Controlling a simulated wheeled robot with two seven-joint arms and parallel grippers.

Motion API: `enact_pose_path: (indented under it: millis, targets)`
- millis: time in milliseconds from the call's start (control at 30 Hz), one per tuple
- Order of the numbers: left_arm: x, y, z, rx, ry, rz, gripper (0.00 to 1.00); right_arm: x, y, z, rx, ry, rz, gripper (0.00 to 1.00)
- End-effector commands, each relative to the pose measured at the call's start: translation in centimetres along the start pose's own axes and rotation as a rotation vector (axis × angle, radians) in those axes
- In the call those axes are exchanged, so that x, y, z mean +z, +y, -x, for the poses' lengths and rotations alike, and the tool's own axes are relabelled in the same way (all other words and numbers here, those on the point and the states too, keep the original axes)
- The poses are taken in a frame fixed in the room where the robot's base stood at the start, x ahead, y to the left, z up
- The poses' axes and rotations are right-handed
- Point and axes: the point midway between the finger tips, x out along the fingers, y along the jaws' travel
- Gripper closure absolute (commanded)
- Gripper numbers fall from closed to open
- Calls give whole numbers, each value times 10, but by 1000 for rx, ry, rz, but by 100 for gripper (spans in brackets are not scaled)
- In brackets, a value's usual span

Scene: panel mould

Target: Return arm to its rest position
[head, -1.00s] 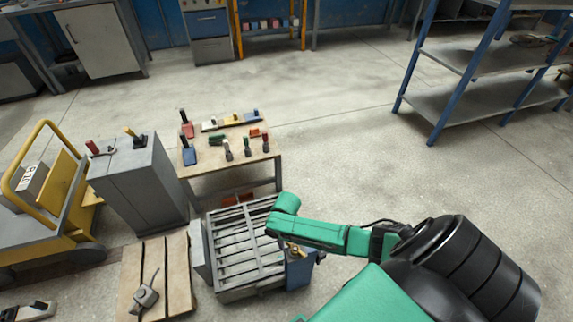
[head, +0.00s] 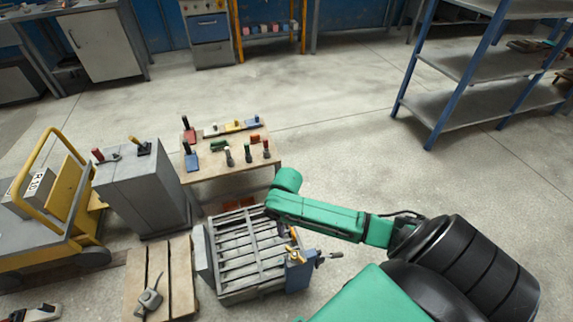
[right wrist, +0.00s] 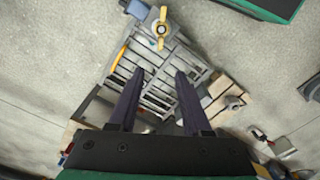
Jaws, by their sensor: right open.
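My right arm (head: 320,216) is green and comes in from the lower right in the head view. Its bent end is above the right side of a grey slatted mould (head: 247,255). My right gripper's dark fingers (right wrist: 160,73) are apart with nothing between them in the right wrist view. They point toward the mould, which also shows there beyond the fingertips. In the head view its fingers cannot be made out. A yellow wing-shaped handle (right wrist: 160,24) shows beyond the fingertips. My left gripper is not in view.
A small table (head: 230,170) with several handled tools stands behind the mould. A grey cabinet (head: 150,195), a yellow cart (head: 65,195) and a wooden pallet (head: 180,275) stand to the left. A blue-framed shelf (head: 470,65) is at upper right. Open floor lies between.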

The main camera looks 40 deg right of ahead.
Motion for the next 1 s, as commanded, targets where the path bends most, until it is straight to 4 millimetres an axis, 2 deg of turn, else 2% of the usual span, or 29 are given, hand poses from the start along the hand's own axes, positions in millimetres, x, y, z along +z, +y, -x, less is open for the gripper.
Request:
enact_pose_path:
  millis: [467, 533, 600, 700, 800, 900, 1000]
  targets:
    - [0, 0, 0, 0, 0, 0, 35, 0, 0, -1, -1, 1, 0, 51]
    - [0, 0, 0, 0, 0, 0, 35, 0, -8, 0, -10, 10, 13, 51]
    - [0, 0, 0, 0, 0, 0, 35, 3, -29, 2, -36, 39, 49, 51]
    - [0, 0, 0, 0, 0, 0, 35, 9, -62, 13, -72, 109, 99, 51]
    - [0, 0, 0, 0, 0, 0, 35, 18, -79, 30, -85, 183, 113, 51]
    - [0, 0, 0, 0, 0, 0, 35, 28, -82, 47, -75, 238, 98, 51]
    - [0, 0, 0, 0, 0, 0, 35, 42, -76, 63, -51, 276, 66, 51]
